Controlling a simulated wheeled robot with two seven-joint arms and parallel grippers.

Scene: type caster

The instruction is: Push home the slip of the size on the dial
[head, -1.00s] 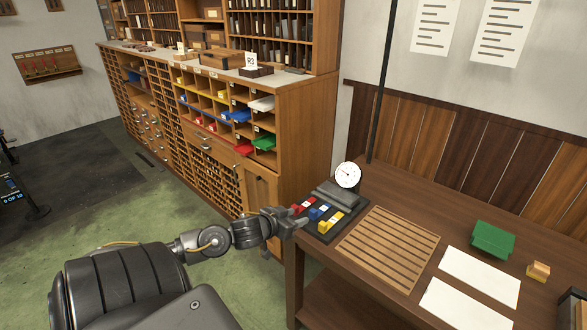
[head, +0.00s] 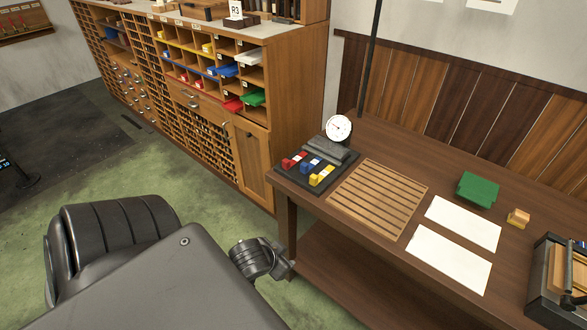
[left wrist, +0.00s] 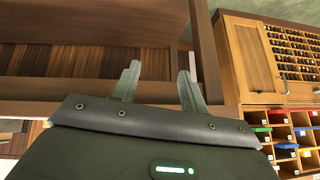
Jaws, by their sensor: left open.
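A white round dial (head: 338,128) stands at the back of a dark tray (head: 296,176) on the table. Its reading is too small to tell. A red slip (head: 294,161), a blue slip (head: 311,164) and a yellow slip (head: 321,175) sit side by side on the tray, in front of a grey block (head: 326,148). My left gripper shows in the left wrist view (left wrist: 158,85), open, with nothing between its fingers. In the head view my left wrist is below the tray, by the table's front edge. My right gripper is out of view.
The table (head: 400,150) also holds a slatted wooden board (head: 378,198), white sheets (head: 448,259), a green block (head: 478,190) and a small wooden block (head: 518,217). A cabinet (head: 285,85) with coloured trays stands at the left. Green floor lies open before it.

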